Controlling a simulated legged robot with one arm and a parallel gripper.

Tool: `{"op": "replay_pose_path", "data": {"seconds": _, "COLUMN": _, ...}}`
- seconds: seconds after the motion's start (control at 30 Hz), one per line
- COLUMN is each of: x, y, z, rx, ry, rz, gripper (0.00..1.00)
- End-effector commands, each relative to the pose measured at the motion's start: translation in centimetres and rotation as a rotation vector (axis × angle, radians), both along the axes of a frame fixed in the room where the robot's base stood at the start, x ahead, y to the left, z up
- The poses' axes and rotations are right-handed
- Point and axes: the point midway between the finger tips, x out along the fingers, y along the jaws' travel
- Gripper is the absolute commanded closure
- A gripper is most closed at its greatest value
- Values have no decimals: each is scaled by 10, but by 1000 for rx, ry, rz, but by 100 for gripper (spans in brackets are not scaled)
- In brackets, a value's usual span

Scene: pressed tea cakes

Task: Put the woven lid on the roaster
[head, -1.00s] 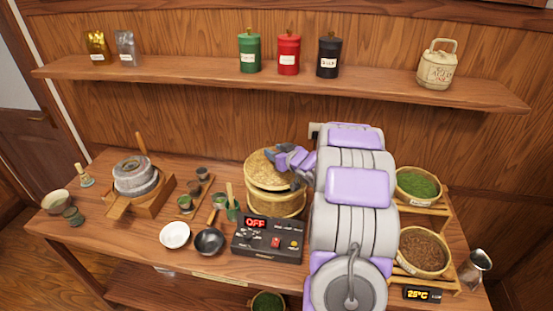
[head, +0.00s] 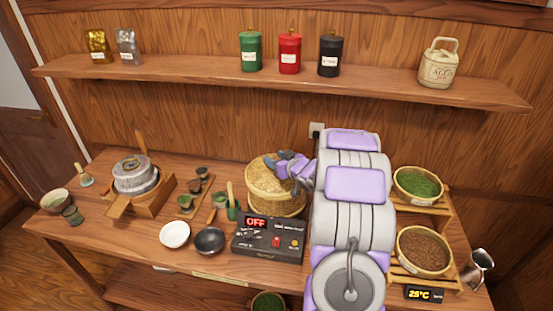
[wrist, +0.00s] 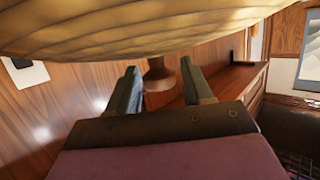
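The round woven lid (head: 262,172) rests on top of the woven roaster (head: 272,205), with no clear gap between them in the head view. My gripper (head: 292,172) is at the right part of the lid and hides some of it. In the wrist view the pale lid (wrist: 150,28) fills the top, and its brown knob (wrist: 159,76) stands between my two fingers. My gripper (wrist: 160,72) looks open, with narrow gaps between the fingers and the knob.
A control box (head: 268,238) reading OFF stands in front of the roaster. A black pan (head: 209,241) and white bowl (head: 174,235) lie to its left. Baskets of green leaves (head: 418,185) and brown leaves (head: 424,251) stand right of my arm. A shelf (head: 190,70) runs above.

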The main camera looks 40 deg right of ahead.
Motion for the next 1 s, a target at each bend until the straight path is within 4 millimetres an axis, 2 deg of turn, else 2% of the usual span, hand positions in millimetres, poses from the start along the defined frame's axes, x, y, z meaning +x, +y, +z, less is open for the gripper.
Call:
{"op": "replay_pose_path", "data": {"seconds": 0.03, "x": 0, "y": -1, "z": 0, "rx": 1, "ry": 0, "rz": 0, "gripper": 45}}
{"op": "replay_pose_path", "data": {"seconds": 0.13, "x": 0, "y": -1, "z": -1, "rx": 1, "ry": 1, "rz": 0, "gripper": 36}}
{"op": "replay_pose_path", "data": {"seconds": 0.37, "x": 0, "y": 0, "z": 0, "rx": 1, "ry": 1, "rz": 0, "gripper": 36}}
{"op": "replay_pose_path", "data": {"seconds": 0.53, "x": 0, "y": 1, "z": 13, "rx": -3, "ry": 0, "rz": 0, "gripper": 36}}
{"op": "replay_pose_path", "data": {"seconds": 1.0, "x": -89, "y": 6, "z": 39, "rx": 0, "ry": 3, "rz": -3, "gripper": 36}}
